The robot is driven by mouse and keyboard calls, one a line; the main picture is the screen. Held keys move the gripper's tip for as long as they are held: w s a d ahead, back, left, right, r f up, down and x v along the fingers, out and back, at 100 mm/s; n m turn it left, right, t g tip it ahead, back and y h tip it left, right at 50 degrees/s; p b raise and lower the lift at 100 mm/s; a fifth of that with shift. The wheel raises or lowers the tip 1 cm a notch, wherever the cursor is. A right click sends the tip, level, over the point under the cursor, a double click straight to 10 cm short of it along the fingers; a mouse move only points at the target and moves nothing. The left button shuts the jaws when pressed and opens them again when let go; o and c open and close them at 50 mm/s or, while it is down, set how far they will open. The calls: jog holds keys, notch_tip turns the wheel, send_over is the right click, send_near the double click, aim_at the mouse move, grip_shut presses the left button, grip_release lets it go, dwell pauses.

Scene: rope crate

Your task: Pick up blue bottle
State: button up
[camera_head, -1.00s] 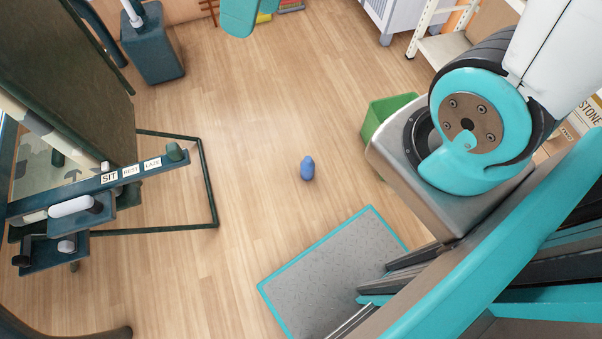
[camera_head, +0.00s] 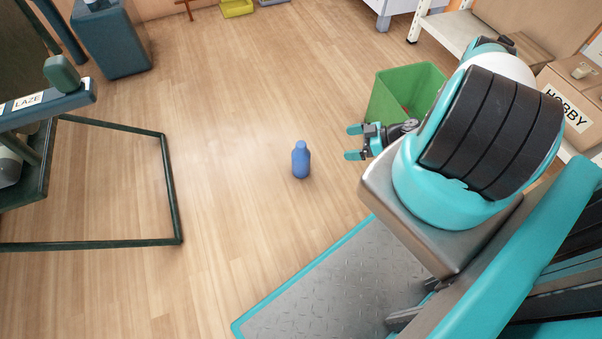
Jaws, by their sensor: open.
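The blue bottle (camera_head: 301,161) stands upright on the wooden floor, near the middle of the view. My gripper (camera_head: 353,142) is to the right of the bottle and a little higher in the picture. Its two teal fingers are apart, point left and hold nothing. A gap shows between the fingers and the bottle. Most of my arm behind the gripper is hidden by its own nearer links.
A green bin (camera_head: 402,92) stands behind my gripper. A dark metal frame (camera_head: 172,190) is on the left, with a dark blue box (camera_head: 112,40) behind it. Shelves with a cardboard box (camera_head: 566,104) are at right. Floor around the bottle is clear.

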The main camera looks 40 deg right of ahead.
aim_at(302, 157)
jog(key=shift+t, duration=0.5)
jog(key=f+b+x, duration=0.1)
jog(key=b+x, duration=0.2)
jog(key=x, duration=0.3)
jog(key=s+f+b+x, duration=0.1)
jog(key=b+x, duration=0.2)
jog(key=x, duration=0.3)
jog(key=s+f+b+x, duration=0.1)
jog(key=b+x, duration=0.2)
jog(key=x, duration=0.3)
jog(key=shift+a+f, duration=0.15)
jog(key=shift+f, duration=0.3)
jog(key=shift+r, duration=0.1)
jog(key=c, duration=1.3)
